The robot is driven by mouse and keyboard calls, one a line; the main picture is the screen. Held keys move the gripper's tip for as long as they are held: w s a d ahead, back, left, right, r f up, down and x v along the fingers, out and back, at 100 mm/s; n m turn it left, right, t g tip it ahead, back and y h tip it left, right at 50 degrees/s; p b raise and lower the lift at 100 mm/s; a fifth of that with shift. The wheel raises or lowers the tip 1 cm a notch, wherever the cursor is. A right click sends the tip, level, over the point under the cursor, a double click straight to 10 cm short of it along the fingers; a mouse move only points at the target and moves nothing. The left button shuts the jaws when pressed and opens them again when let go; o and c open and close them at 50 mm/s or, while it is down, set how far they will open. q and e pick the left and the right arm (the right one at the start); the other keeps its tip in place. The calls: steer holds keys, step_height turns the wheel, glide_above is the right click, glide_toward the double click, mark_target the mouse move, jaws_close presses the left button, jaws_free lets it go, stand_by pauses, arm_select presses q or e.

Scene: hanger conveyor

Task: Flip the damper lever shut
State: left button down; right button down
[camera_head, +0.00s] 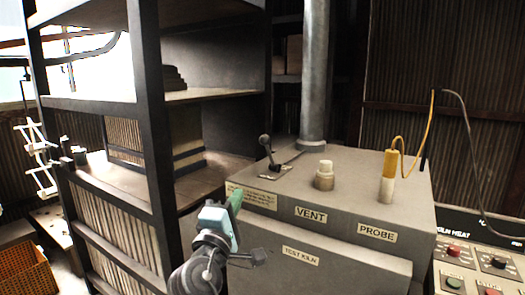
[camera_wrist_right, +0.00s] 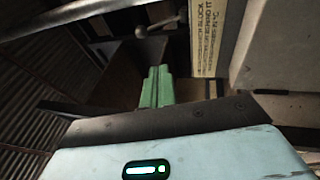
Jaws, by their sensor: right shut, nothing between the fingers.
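The damper lever (camera_head: 269,153) is a dark stick with a round black knob, on a small plate on top of the grey test kiln (camera_head: 330,272). It stands up, leaning slightly left toward the knob. My right gripper (camera_head: 237,196) has green fingers and is in front of the kiln's upper front left edge, below and left of the lever and apart from it. In the right wrist view the green fingers (camera_wrist_right: 157,88) are together and empty. A rod with a round knob (camera_wrist_right: 141,31), apparently the lever, shows beyond them. My left gripper is not in view.
A vent knob (camera_head: 324,175) and a yellow probe (camera_head: 389,176) with a cable stand right of the lever. A metal pipe (camera_head: 315,75) rises behind. A dark shelf rack (camera_head: 150,110) stands close on the left. A button panel (camera_head: 480,262) is at lower right.

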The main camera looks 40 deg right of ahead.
mark_target(263, 144)
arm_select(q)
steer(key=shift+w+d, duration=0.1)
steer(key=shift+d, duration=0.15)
arm_select(e)
steer(key=r, duration=0.2)
steer(key=r+g+h, duration=0.1)
steer(key=shift+s+d+r+m, duration=0.2)
steer(key=shift+s+r+m, duration=0.05)
steer(key=shift+m, duration=0.15)
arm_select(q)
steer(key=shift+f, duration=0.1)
arm_select(e)
steer(key=shift+w+d, duration=0.1)
